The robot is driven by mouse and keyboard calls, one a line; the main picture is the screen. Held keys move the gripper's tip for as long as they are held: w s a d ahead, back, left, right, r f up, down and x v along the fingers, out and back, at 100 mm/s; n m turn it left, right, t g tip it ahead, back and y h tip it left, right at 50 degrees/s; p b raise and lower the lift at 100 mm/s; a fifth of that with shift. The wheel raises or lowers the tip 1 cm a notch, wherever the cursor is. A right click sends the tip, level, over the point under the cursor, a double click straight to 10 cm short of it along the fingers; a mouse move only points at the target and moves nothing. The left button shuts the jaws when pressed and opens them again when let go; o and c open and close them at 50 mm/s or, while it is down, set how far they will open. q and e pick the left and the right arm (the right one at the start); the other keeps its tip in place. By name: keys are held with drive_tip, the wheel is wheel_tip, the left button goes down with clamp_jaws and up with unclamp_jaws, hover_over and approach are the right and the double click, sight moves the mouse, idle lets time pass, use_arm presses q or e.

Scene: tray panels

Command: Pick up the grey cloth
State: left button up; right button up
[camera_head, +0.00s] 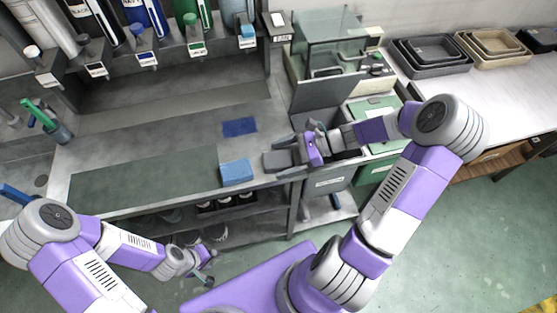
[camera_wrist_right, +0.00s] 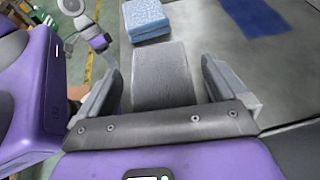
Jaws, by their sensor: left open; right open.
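The grey cloth (camera_head: 276,161) looks like a folded grey block at the bench's front edge, right of the blue sponge. In the right wrist view the grey cloth (camera_wrist_right: 163,75) lies between the two fingers of my right gripper (camera_wrist_right: 162,92), with a gap visible on each side. My right gripper (camera_head: 292,156) is open there, its wrist coming in from the right. Part of the cloth's near end is hidden behind the gripper body. My left gripper (camera_head: 206,272) is open and empty, low in front of the bench, away from the cloth.
A blue sponge (camera_head: 237,172) sits just left of the cloth; it also shows in the right wrist view (camera_wrist_right: 147,18). A flat blue cloth (camera_head: 240,127) lies farther back. A glass-sided box (camera_head: 327,42) and green-topped bins (camera_head: 378,112) stand right. The bench's left middle is clear.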

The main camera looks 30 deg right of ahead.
drive_tip(key=c, duration=1.1)
